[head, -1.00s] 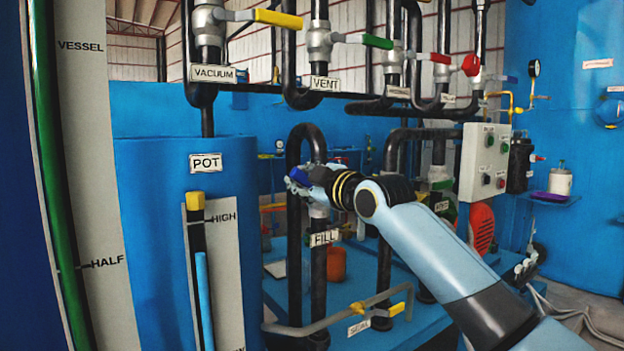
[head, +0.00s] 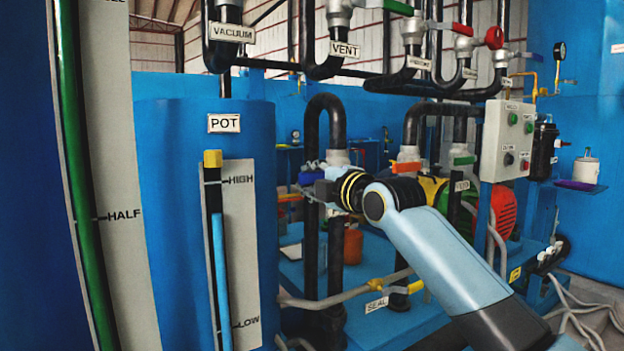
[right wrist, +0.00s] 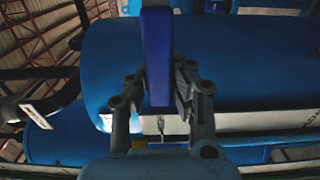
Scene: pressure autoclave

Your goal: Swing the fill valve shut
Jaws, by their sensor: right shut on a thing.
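The fill valve's grey body (head: 338,158) sits on a black pipe below a bend, right of the blue pot (head: 150,200). Its blue handle (head: 311,177) shows at the left of my right gripper (head: 316,184). In the right wrist view the blue handle (right wrist: 157,55) stands between the two fingers of my right gripper (right wrist: 160,95), which are shut on it. My wrist hides part of the valve and pipe, and I cannot read a fill label now. The handle's exact angle to the pipe is hard to tell. My left gripper is not in view.
Overhead pipes carry valves with green (head: 391,7) and red (head: 494,38) handles. A control box (head: 507,141) stands at the right. A yellow-handled seal valve (head: 415,287) sits low, near my right arm. Sight gauges line the left.

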